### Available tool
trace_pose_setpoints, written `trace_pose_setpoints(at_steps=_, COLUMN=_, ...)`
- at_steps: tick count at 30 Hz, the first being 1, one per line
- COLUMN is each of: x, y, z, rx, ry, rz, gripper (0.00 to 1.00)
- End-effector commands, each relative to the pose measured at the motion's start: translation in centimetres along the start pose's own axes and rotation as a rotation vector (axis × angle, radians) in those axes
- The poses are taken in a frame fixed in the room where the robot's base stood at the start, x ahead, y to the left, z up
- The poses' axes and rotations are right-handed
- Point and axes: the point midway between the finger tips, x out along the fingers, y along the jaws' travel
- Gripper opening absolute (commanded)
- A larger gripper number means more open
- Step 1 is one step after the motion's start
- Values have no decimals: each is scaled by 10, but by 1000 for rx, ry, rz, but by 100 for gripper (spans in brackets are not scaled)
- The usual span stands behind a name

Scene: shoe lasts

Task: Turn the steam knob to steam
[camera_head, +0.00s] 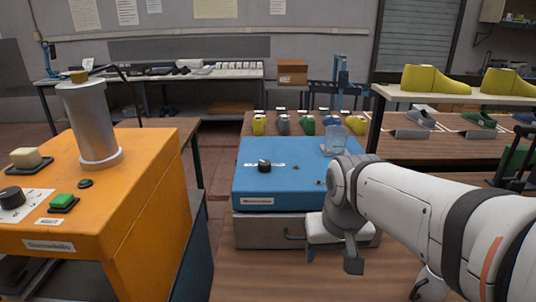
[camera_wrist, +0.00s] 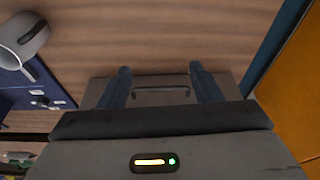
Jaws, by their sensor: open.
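A black round knob (camera_head: 264,165) with a pale label strip sits on top of the blue machine (camera_head: 300,182). Another black knob (camera_head: 11,196) is on a white plate on the orange machine (camera_head: 120,205); I cannot read the lettering at either knob. My gripper (camera_head: 332,262) is open, pointing down in front of the blue machine's right side, apart from both knobs. In the wrist view my gripper (camera_wrist: 160,78) shows two spread dark fingers with no object held. A blue surface with a small dark knob-like part (camera_wrist: 41,102) shows at the left there.
A metal cylinder (camera_head: 92,122) and a green button (camera_head: 62,201) are on the orange machine. Coloured shoe lasts (camera_head: 307,125) stand behind. A gap separates the two machines. Shelves are at the right.

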Motion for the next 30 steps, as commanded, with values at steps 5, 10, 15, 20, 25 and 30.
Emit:
trace_pose_setpoints(at_steps=5, x=-18, y=-23, z=-114, rx=-80, ry=40, rz=-25, gripper=58)
trace_pose_setpoints(at_steps=10, x=-26, y=-54, z=-211, rx=-157, ry=82, rz=-51, gripper=58)
trace_pose_setpoints(at_steps=15, x=-24, y=-83, z=-275, rx=-217, ry=116, rz=-70, gripper=58)
trace_pose_setpoints(at_steps=20, x=-22, y=-99, z=-305, rx=-246, ry=134, rz=-81, gripper=58)
trace_pose_setpoints(at_steps=25, x=-13, y=-105, z=-313, rx=-255, ry=138, rz=-84, gripper=58)
trace_pose_setpoints(at_steps=30, x=13, y=-108, z=-315, rx=-255, ry=137, rz=-84, gripper=58)
